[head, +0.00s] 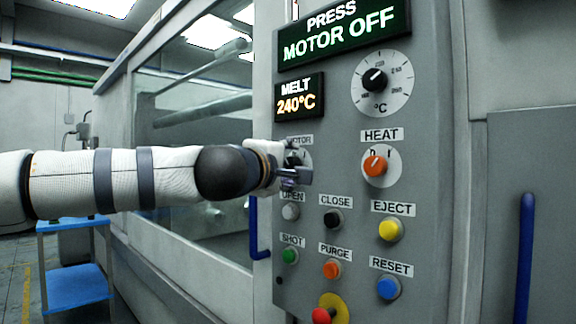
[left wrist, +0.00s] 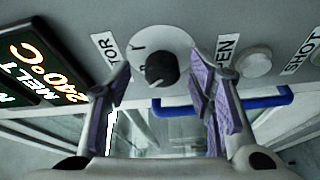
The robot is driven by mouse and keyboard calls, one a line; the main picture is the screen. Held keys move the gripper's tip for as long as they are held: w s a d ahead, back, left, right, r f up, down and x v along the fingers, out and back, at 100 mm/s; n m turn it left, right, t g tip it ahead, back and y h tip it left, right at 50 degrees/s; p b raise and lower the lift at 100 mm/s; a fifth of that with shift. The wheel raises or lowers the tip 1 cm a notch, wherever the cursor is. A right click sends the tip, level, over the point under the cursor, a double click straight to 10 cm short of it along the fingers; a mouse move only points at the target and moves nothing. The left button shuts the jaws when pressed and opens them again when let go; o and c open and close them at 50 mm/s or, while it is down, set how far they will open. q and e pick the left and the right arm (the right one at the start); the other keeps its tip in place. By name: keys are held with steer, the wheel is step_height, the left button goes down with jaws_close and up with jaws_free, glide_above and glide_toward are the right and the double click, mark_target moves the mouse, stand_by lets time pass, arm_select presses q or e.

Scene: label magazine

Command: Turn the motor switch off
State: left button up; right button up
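The motor switch is a black knob on a round white dial, below the MOTOR label on the grey panel. It shows clearly in the left wrist view (left wrist: 162,69), with a pale mark on its lower edge. In the head view the dial (head: 306,159) is partly hidden by my left gripper (head: 294,177). In the left wrist view the gripper's two purple-padded fingers (left wrist: 161,84) are spread apart, one on each side of the knob, with visible gaps. The top display (head: 338,34) reads PRESS MOTOR OFF. My right gripper is not in view.
The panel also carries an orange HEAT knob (head: 375,165), a black temperature knob (head: 375,79), several coloured push buttons and a red emergency button (head: 324,315). The OPEN button (head: 290,211) lies just below my left gripper. A blue handle (head: 257,228) stands left of the panel.

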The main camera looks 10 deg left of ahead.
arm_select(q)
steer(key=s+a, duration=0.2)
steer(key=s, duration=0.9)
steer(key=shift+s+a+f, duration=0.15)
steer(key=shift+s+f, duration=0.05)
steer(key=shift+s, duration=0.2)
